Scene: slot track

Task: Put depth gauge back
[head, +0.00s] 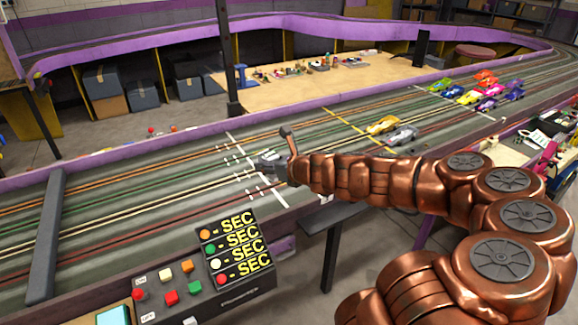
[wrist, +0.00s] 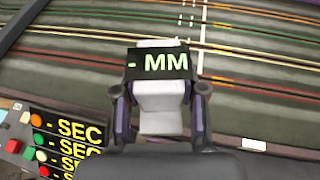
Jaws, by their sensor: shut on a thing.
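The depth gauge (wrist: 160,98) is a pale grey block with a black display reading "- MM" in green-white characters. It sits between the two fingers of my gripper (wrist: 160,90) in the wrist view, and the fingers are shut on its sides. In the head view my gripper (head: 275,162) is small, at the end of my copper arm, above the slot track (head: 190,185) near the white line marks. The gauge shows there only as a small grey shape, and I cannot tell whether its underside touches the track.
A black timer box (head: 235,247) with yellow "SEC" displays and a button panel (head: 172,285) stand at the front edge. A dark bar (head: 47,235) crosses the track at left. A yellow car (head: 382,125) and a silver car (head: 403,135) are right of my gripper, with several cars beyond.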

